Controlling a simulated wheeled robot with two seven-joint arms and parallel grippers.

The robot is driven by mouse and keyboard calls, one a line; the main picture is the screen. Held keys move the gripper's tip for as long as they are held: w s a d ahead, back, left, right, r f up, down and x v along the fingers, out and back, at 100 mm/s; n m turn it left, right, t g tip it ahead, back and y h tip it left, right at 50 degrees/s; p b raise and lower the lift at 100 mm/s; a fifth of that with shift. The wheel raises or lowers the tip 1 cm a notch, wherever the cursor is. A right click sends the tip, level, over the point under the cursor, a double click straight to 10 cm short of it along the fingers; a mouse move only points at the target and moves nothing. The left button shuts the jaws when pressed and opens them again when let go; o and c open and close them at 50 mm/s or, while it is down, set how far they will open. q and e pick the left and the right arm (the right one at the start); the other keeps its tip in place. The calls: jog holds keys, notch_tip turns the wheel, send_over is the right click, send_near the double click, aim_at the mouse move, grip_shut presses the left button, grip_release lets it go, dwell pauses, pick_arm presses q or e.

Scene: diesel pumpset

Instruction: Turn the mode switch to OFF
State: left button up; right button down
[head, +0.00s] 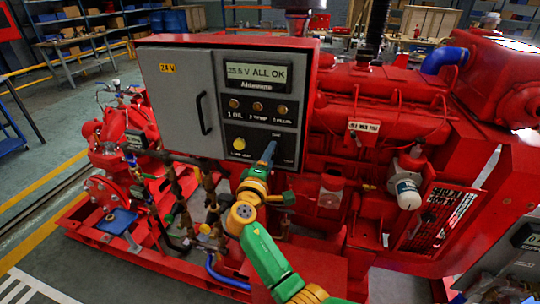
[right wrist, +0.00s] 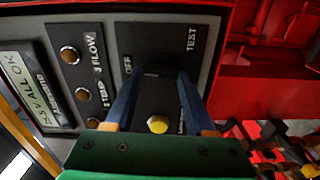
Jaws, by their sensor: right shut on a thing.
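The mode switch (right wrist: 152,74) is a small dark part on the black lower panel (right wrist: 160,35). It shows in the right wrist view between my fingertips, and its pointing direction cannot be made out. The OFF label (right wrist: 128,65) is by the left finger and the TEST label (right wrist: 192,38) is beyond the right finger. Another label is partly hidden by the right finger. My right gripper (right wrist: 158,77) has its blue fingers at the panel, shut on the switch. In the head view the gripper (head: 268,152) covers the switch. My left gripper is not in view.
The grey control cabinet (head: 178,95) has a black handle and a display (head: 258,73) reading "ALL OK". A yellow lamp (head: 239,143) sits left of the gripper. Red engine parts (head: 360,110) stand close on the right, with pipes and valves (head: 185,190) below the cabinet.

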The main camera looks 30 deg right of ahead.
dwell(0.3)
jog(key=shift+c, duration=1.2)
grip_release()
jog(key=b+v, duration=0.2)
jog(key=v, duration=0.5)
jog(key=shift+d, duration=0.1)
